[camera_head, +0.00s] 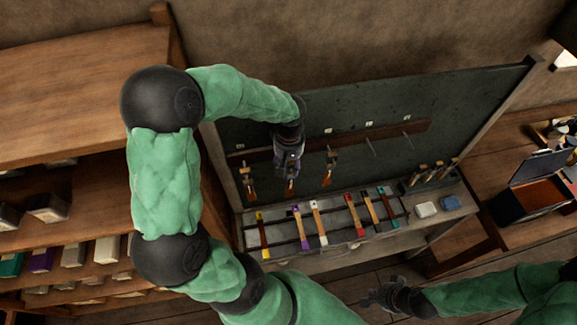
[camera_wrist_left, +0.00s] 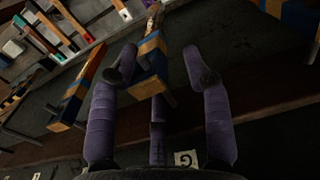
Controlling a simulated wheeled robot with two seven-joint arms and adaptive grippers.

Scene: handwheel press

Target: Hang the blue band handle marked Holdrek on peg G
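My left gripper (camera_head: 289,160) is at the peg rail, around a hanging handle (camera_head: 291,186). In the left wrist view the fingers (camera_wrist_left: 160,65) are spread, with gaps beside this wooden handle with blue bands (camera_wrist_left: 152,83). The handle hangs by the rail near the plate marked G (camera_wrist_left: 186,159); the peg itself is mostly hidden. No Holdrek marking is readable. My right gripper (camera_head: 382,296) is low in the head view, away from the board; its finger opening is unclear.
Other handles hang on the left (camera_head: 248,183) and right (camera_head: 328,167) of the gripper. Two pegs (camera_head: 371,147) further right are bare. Several coloured-band handles lie on the rack (camera_head: 283,231) below. A shelf (camera_head: 85,190) stands left, an open box (camera_head: 535,190) right.

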